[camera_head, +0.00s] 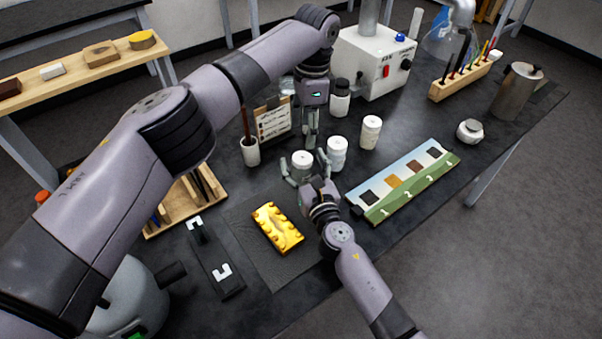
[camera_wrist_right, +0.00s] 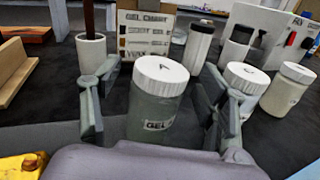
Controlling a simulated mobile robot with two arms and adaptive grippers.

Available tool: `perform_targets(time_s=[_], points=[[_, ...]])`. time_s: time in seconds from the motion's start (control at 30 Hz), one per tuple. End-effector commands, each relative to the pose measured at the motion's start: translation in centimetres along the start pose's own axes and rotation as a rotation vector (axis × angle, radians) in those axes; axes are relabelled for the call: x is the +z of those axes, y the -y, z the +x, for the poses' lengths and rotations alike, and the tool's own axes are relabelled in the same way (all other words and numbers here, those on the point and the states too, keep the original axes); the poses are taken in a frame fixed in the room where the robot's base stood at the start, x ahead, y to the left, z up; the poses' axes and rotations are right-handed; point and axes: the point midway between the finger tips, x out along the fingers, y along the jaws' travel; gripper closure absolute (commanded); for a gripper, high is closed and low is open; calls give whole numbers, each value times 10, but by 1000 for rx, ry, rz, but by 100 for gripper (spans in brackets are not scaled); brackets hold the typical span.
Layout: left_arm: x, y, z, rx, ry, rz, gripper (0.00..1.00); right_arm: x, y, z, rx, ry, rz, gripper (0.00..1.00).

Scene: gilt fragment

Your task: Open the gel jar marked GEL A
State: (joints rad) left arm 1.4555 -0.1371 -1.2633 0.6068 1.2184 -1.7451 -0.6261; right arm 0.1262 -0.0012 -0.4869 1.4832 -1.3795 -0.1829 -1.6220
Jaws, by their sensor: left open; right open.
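The GEL A jar (camera_wrist_right: 157,112) has a ribbed white lid (camera_wrist_right: 161,75) marked A and a partly visible GEL label. The lid is on. In the head view the jar (camera_head: 301,161) stands upright on the dark bench. My right gripper (camera_head: 305,164) is open, with one finger on each side of the jar; I cannot tell whether they touch it. The fingers also show in the right wrist view (camera_wrist_right: 160,110).
Two similar white-lidded jars (camera_head: 337,154) (camera_head: 371,133) stand to the right. A gel chart (camera_head: 273,119) and a cup with a brush (camera_head: 250,152) are behind left. A gilt fragment (camera_head: 277,228) lies in front on a dark mat. A numbered swatch board (camera_head: 411,187) lies at right.

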Motion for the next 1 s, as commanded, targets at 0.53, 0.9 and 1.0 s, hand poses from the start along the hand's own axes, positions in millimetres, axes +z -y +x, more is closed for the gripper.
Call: perform_targets(time_s=[0.53,0.9,1.0], points=[[0,0,0,0,0,0,40,0,0,1,0,0,1,50],[0,0,0,0,0,0,40,0,0,1,0,0,1,74],[0,0,0,0,0,0,40,0,0,1,0,0,1,81]])
